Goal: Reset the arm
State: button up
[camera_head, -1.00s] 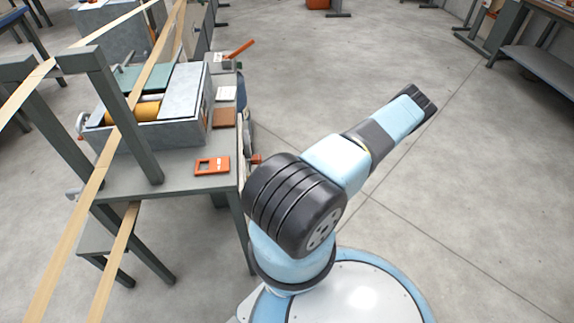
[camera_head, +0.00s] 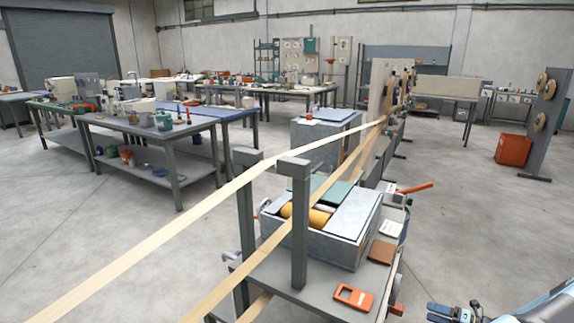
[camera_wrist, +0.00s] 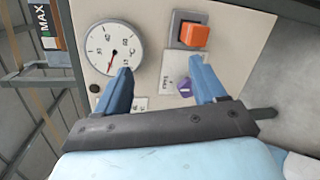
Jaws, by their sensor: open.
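My gripper (camera_wrist: 160,78) shows in the wrist view with two blue fingers apart and nothing between them. Beyond the fingers is a pale panel (camera_wrist: 152,42) with a round white dial gauge (camera_wrist: 113,47), an orange push-piece (camera_wrist: 194,35) and a purple knob (camera_wrist: 184,88). I cannot tell the gap between fingertips and panel. In the head view part of my arm is at the lower right corner, beside the winder table (camera_head: 290,285); most of the arm is out of frame.
The grey winder box (camera_head: 335,240) with a yellow roller (camera_head: 305,216) stands on the table, with an orange frame-like piece (camera_head: 353,297) near its edge. Pale strips (camera_head: 215,203) run past the posts. Workbenches (camera_head: 160,140) stand behind. Open floor lies right of the table.

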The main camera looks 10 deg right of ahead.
jog(key=w+a+r+n+g+h, duration=0.1)
jog(key=w+a+r+n+g, duration=0.2)
jog(key=r+n, duration=0.45)
jog(key=w+a+r+n+g+h, duration=0.1)
jog(key=a+r+n+g, duration=0.35)
jog(key=r, duration=0.65)
jog(key=w+a+r+n+g+h, duration=0.1)
jog(key=w+a+r+n+g, duration=0.15)
jog(key=a+r+n, duration=0.55)
jog(key=s+a+r+n+h, duration=0.25)
jog(key=a+r+n, duration=0.2)
jog(key=r, duration=0.45)
jog(key=s+a+r+n+h, duration=0.25)
jog(key=a+r, duration=0.25)
jog(key=r, duration=0.4)
jog(key=s+a+r+n+t+h, duration=0.1)
jog(key=s+a+r+n+t, duration=0.1)
jog(key=s+a+r+n, duration=0.3)
jog(key=s+a+r+n+t+h, duration=0.2)
jog(key=s+a+r+n, duration=0.4)
jog(key=s, duration=0.6)
jog(key=r+n, duration=0.2)
jog(key=n, duration=0.1)
jog(key=shift+s+h, duration=0.25)
jog(key=shift+h, duration=0.05)
